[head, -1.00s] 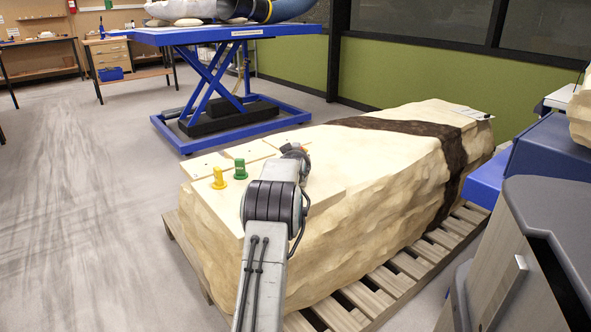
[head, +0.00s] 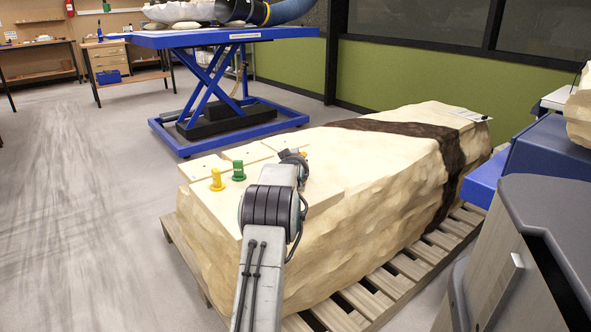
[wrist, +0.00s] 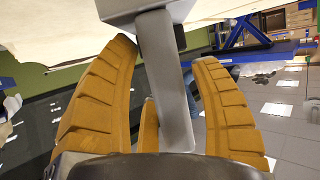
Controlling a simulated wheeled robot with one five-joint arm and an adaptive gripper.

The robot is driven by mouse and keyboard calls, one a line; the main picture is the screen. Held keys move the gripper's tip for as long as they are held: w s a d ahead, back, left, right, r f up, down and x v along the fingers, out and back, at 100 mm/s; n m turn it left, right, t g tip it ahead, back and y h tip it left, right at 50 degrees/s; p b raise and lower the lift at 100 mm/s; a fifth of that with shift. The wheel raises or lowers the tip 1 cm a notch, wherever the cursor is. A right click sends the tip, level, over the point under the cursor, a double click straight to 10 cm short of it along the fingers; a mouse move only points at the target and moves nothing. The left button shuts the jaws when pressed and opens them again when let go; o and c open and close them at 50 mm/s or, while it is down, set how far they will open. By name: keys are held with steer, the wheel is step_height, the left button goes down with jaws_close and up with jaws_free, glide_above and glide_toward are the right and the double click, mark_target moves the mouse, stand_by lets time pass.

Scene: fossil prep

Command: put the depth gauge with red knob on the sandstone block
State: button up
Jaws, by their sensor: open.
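The sandstone block (head: 370,170) is a long, pale slab with a dark band, lying on a wooden pallet.
A yellow-knobbed piece (head: 217,182) and a green-knobbed piece (head: 238,171) stand on the block's near left end, close to my arm. A blue lift table (head: 215,40) stands behind. A grey cabinet (head: 560,230) is at right. The left floor is clear.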

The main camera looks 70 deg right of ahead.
steer(key=p+v, duration=0.4)
steer(key=v, duration=0.7)
steer(key=shift+a+r, duration=0.15)
steer(key=shift+a, duration=0.2)
steer(key=w+a+r+n+t+y, duration=0.1)
steer(key=w+a+n+t+y, duration=0.25)
steer(key=w+a, duration=1.25)
steer(key=w+a+n+y, duration=0.2)
steer(key=w+a, duration=0.1)
steer(key=a, duration=0.4)
steer(key=w+a+n+y, duration=0.2)
steer(key=a, duration=0.5)
steer(key=s+a+f+n+y, duration=0.1)
steer(key=a+n+y, duration=0.1)
steer(key=a, duration=0.8)
steer(key=s+a+n+y, duration=0.2)
steer(key=a, duration=0.8)
steer(key=s+a+f+n+g+y, duration=0.2)
steer(key=s+a+f+n+g, duration=0.1)
steer(key=s+a, duration=0.9)
steer(key=shift+s+a+n+g, duration=0.35)
steer(key=shift+a+n, duration=0.1)
steer(key=shift+n, duration=0.1)
